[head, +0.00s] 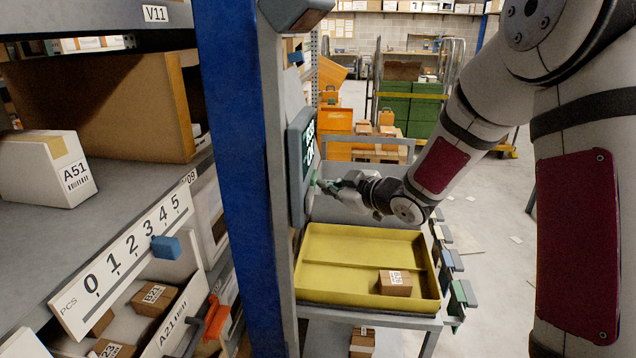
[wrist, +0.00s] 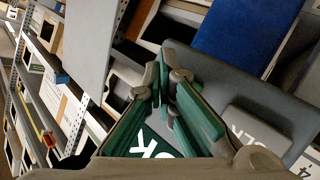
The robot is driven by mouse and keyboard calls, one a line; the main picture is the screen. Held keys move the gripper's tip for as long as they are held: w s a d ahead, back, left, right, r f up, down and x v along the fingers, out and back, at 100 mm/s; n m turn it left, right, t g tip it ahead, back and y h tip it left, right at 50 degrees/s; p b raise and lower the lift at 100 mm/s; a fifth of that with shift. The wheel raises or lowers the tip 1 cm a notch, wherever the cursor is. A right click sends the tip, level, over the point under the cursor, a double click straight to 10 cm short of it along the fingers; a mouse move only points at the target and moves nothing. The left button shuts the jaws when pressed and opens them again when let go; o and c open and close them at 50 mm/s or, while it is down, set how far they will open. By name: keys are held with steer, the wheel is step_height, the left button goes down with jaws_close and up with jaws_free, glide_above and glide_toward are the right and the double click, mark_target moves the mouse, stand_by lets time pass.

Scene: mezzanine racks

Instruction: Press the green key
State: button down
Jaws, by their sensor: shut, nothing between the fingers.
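A grey control panel (head: 297,185) with a lit screen (head: 308,148) is mounted on the rack post, seen nearly edge-on in the head view. My gripper (head: 316,181) is at the panel's face, below the screen. In the wrist view, my gripper (wrist: 163,75) has its green-padded fingers together and holds nothing. The green key (wrist: 155,149), with white "OK" lettering, shows between and behind the fingers, which hide part of it. A grey key (wrist: 255,134) marked "CLR" lies to its right. I cannot tell whether the fingertips touch the panel.
A blue rack post (head: 240,170) stands left of the panel. A yellow tray (head: 330,285) with a small brown box (head: 394,283) sits below my gripper. Shelves with a white box (head: 45,165) are at left. Open floor shows at right.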

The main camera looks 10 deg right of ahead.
stand_by(0.3)
steer(key=shift+s+d+p, duration=0.3)
steer(key=shift+d+p, duration=0.05)
steer(key=shift+d, duration=0.5)
steer(key=shift+s+d+p, duration=0.25)
steer(key=shift+d+p, duration=0.05)
steer(key=shift+d, duration=0.5)
steer(key=shift+s+d+p, duration=0.3)
steer(key=shift+d+p, duration=0.05)
steer(key=shift+d, duration=0.45)
steer(key=shift+s+d+p, duration=0.25)
steer(key=shift+d+p, duration=0.05)
steer(key=shift+d, duration=0.5)
steer(key=shift+r, duration=0.1)
